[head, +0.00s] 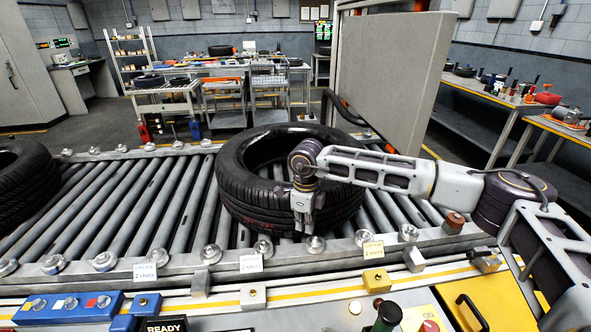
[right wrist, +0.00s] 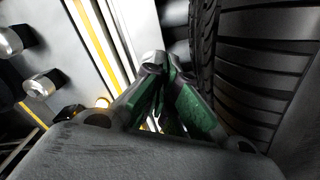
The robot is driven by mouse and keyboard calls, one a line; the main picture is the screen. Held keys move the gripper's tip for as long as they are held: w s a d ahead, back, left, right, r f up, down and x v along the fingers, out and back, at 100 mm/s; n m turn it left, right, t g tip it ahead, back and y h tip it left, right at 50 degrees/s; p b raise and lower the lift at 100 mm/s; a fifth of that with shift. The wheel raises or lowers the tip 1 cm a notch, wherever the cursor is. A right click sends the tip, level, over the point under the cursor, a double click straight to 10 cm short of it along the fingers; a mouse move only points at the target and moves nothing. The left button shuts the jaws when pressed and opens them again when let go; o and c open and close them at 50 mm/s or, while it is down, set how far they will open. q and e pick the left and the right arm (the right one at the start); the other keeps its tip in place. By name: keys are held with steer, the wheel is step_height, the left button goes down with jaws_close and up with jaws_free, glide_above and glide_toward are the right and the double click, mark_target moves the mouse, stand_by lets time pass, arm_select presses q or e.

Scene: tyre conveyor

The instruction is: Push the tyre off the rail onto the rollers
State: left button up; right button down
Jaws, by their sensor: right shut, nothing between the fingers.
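A black tyre (head: 236,190) lies on its side on the conveyor in the middle of the head view, its near edge close to the front rail (head: 225,252). I cannot tell whether that edge rests on the rail or only on the rollers (head: 150,205). My right gripper (head: 304,230) points down in front of the tyre's near side, shut and empty, and hides part of it. In the right wrist view the shut fingers (right wrist: 163,70) are beside dark tread (right wrist: 203,50); contact is unclear. My left gripper is not in view.
Another tyre (head: 25,185) lies at the far left of the conveyor. A grey upright panel (head: 385,80) stands behind the right side. A control panel with buttons (head: 70,304) and a yellow box (head: 480,298) are at the front. The rollers left of the middle tyre are clear.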

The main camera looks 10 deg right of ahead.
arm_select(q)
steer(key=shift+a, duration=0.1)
arm_select(e)
steer(key=shift+s+r, duration=0.1)
stand_by(0.3)
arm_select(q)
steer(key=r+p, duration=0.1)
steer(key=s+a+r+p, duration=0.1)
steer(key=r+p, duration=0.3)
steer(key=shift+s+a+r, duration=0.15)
arm_select(e)
step_height(320, 180, up, 13)
stand_by(1.4)
